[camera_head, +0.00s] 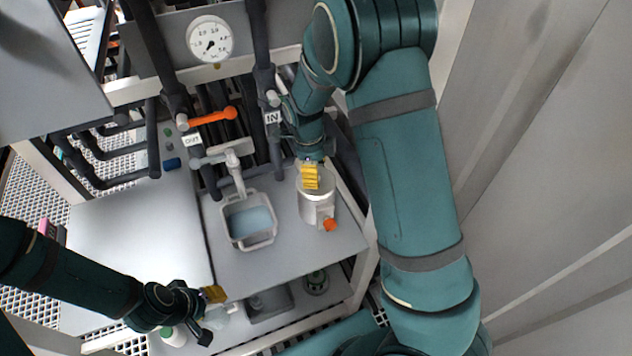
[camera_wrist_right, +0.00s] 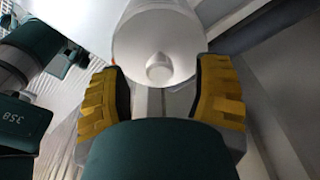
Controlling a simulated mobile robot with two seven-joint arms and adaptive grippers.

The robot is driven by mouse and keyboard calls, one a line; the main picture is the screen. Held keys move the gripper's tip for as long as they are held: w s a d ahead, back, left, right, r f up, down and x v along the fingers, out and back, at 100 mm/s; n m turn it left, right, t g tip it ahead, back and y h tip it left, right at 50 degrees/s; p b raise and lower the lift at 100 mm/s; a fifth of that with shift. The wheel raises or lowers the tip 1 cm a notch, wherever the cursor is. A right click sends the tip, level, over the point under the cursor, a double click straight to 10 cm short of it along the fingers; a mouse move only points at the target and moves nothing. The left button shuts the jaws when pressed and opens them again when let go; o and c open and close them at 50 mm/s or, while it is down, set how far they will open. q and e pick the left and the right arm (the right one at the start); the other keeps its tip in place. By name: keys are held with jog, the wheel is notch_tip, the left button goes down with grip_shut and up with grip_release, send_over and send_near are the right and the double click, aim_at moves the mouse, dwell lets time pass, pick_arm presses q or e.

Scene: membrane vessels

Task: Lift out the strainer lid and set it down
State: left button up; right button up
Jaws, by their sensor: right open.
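A white cylindrical strainer housing (camera_head: 318,208) with an orange part on its front stands on the grey bench, right of centre in the head view. My right gripper (camera_head: 311,178) is over its top, and its yellow fingers hide part of the top. In the right wrist view, a white round lid with a small central knob (camera_wrist_right: 159,68) lies ahead of the fingers. The right gripper's yellow pads (camera_wrist_right: 160,100) are apart on either side, with the knob between and beyond them. I cannot tell whether they touch anything. My left gripper (camera_head: 213,305) is at the lower left, by the bench's front edge.
A grey square basin (camera_head: 232,239) with bluish liquid stands left of the housing under a tap. Pipes with an orange-handled valve (camera_head: 212,117) and a gauge (camera_head: 209,39) are behind. A bare light panel (camera_head: 140,230) lies left. A lower shelf holds several items.

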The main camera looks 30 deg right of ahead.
notch_tip(320, 180, down, 2)
jog(key=shift+d+f, duration=0.1)
jog(key=shift+s, duration=0.1)
grip_shut()
dwell(0.4)
notch_tip(320, 180, up, 18)
jog(key=p, duration=0.2)
dwell(0.3)
